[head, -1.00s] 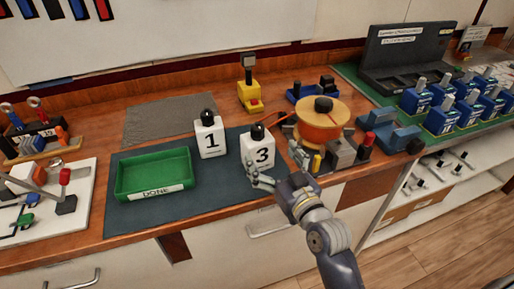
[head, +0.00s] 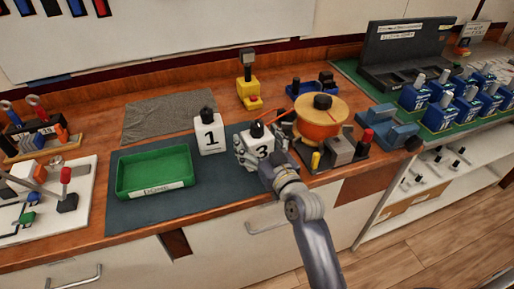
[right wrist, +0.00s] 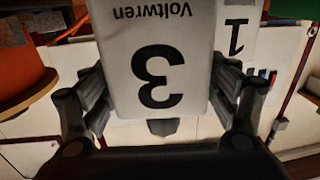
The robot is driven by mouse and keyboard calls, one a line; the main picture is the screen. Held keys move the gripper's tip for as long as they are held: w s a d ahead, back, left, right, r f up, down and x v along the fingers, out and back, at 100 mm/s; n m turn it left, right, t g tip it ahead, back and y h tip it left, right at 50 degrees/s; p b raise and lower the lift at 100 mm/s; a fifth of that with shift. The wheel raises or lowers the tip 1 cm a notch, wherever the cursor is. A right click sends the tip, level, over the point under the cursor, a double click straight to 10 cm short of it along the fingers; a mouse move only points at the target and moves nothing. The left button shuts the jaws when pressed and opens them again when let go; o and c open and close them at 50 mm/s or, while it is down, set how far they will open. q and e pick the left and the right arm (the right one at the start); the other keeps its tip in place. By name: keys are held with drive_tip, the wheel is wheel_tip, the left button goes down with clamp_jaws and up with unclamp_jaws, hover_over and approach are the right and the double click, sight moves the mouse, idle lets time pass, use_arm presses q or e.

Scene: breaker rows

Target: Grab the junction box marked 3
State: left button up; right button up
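The junction box marked 3 (head: 256,138) is a white box with a black knob on top, standing upright on the dark mat (head: 130,221). My right gripper (head: 260,157) is at it, with fingers on its two sides. In the right wrist view the box (right wrist: 158,60) appears upside down, its numbered face between the finger pads (right wrist: 160,90). I see no clear gap at either side, but cannot tell whether the pads press on it. My left gripper is not in view.
The box marked 1 (head: 209,134) stands close on the left. A green tray (head: 158,190) labelled DONE lies further left. An orange reel (head: 320,118) and a grey fixture (head: 341,150) crowd the right side. A yellow device (head: 248,88) stands behind.

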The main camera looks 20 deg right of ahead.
drive_tip(key=c, duration=0.9)
drive_tip(key=shift+c, duration=0.3)
drive_tip(key=shift+r, duration=0.1)
